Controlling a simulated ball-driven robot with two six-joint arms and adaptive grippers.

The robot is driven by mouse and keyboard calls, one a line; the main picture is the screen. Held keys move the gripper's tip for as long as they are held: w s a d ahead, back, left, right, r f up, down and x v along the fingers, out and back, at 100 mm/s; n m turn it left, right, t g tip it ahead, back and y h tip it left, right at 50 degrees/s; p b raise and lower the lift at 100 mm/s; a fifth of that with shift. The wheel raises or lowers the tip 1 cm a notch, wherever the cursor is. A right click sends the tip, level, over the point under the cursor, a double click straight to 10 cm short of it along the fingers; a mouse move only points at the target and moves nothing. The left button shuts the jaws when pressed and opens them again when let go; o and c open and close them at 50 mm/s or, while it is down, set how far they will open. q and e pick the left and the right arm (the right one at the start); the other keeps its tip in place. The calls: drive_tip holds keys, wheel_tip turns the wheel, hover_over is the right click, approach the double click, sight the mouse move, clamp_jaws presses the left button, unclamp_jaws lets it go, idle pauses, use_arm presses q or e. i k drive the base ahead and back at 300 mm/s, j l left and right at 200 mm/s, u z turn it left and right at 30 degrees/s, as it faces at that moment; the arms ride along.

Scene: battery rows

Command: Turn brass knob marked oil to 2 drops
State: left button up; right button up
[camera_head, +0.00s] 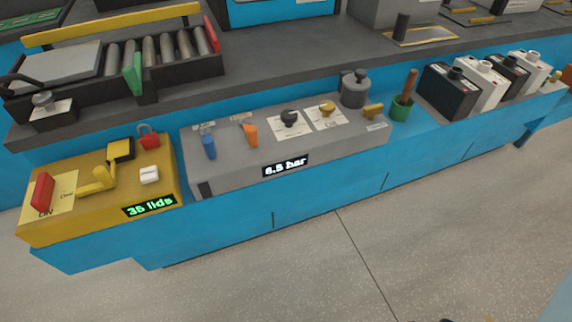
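A brass knob (327,107) sits on a white dial card (325,119) on top of the grey panel box (225,171). The marks on the card are too small to read, so I cannot tell its setting or whether it says oil. A second brass-coloured fitting (373,111) is at the right end of the same box, above a small label (377,126). Neither of my grippers can be made out in this view, and nothing touches the brass knob.
Left of it are a black knob (290,117), an orange lever (250,134) and a blue handle (209,147). A grey lidded pot (354,90) stands behind. A display (285,165) reads 6.5 bar. A yellow box (80,213) stands left, black and white batteries (448,93) right.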

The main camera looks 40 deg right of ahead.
sight(327, 107)
drive_tip(key=k+l+z, duration=0.1)
drive_tip(key=l+z, duration=0.15)
drive_tip(key=z, duration=0.25)
drive_tip(key=l+z, duration=0.25)
drive_tip(key=z, duration=0.2)
drive_tip(key=k+l, duration=0.05)
